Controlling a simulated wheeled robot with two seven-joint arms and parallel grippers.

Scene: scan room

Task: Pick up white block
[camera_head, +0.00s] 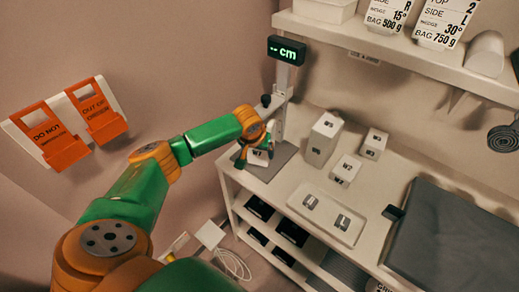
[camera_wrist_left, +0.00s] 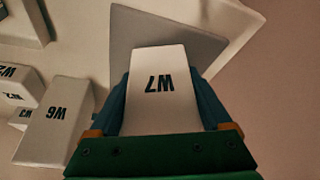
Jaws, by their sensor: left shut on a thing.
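My left gripper (camera_head: 257,150) is shut on a white block (camera_head: 259,158) over the grey plate (camera_head: 283,160) of the height gauge. In the left wrist view the block (camera_wrist_left: 160,88) sits between the two blue fingers of my gripper (camera_wrist_left: 164,95), and its upside-down label seems to read W7. I cannot tell whether the block touches the plate. Other white blocks stand on the table to the right: a tall one (camera_head: 323,140), a low one (camera_head: 345,170) and a small one (camera_head: 374,143). My right gripper is not in view.
The gauge post with a display (camera_head: 286,50) rises beside my left gripper. A tray (camera_head: 328,210) with markings lies on the white table, with a dark grey pad (camera_head: 450,240) to its right. A shelf (camera_head: 400,55) runs above. The table behind the blocks is clear.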

